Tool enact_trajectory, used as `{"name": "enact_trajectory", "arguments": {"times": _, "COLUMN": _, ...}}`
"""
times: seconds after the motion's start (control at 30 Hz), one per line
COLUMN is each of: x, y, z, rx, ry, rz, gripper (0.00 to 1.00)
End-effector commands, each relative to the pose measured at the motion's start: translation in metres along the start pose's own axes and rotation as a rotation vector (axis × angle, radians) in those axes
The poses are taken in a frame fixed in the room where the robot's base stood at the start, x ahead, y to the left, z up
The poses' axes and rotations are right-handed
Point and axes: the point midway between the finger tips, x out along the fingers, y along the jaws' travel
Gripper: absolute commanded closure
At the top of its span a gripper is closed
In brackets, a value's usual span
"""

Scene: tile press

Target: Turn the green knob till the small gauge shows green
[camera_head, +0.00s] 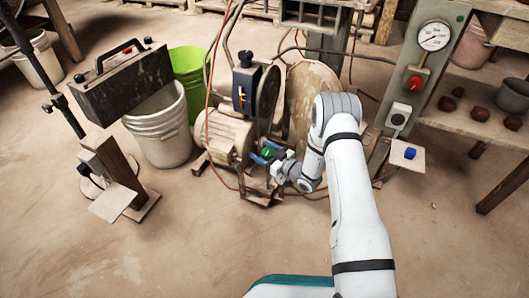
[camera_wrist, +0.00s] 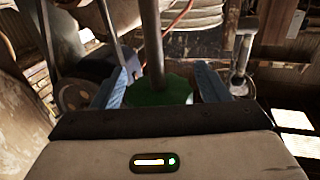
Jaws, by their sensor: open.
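The green knob (camera_head: 268,152) is low at the front of the press, beside the tan motor. In the wrist view the green knob (camera_wrist: 158,92) lies between my two blue fingers, with a grey rod rising in front of it. My gripper (camera_head: 267,155) is open, with a finger on each side of the knob; I cannot tell whether they touch it. A dark blue box (camera_head: 244,88) with a small yellow mark stands above the motor; I cannot tell whether it is the small gauge. A round white dial (camera_head: 434,36) is on the post at right.
A red knob (camera_head: 414,83) and a small black knob (camera_head: 398,118) are on the post, with a blue button (camera_head: 410,153) below. A white bucket (camera_head: 160,125) and green bin (camera_head: 188,75) stand left of the motor. Red cables hang nearby. The front floor is clear.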

Motion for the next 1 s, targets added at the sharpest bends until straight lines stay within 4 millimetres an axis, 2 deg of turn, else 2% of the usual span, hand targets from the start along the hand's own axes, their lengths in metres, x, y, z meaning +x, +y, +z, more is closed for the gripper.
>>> {"name": "enact_trajectory", "arguments": {"times": 0.1, "x": -0.0003, "y": 0.0002, "z": -0.0003, "rx": 0.000, "ry": 0.000, "rz": 0.000, "gripper": 0.33}}
{"name": "enact_trajectory", "arguments": {"times": 0.63, "x": -0.0011, "y": 0.0005, "z": 0.0000, "rx": 0.000, "ry": -0.001, "rz": 0.001, "gripper": 0.76}}
{"name": "enact_trajectory", "arguments": {"times": 1.0, "x": -0.0019, "y": 0.0016, "z": 0.0001, "rx": 0.002, "ry": -0.002, "rz": 0.069, "gripper": 0.76}}
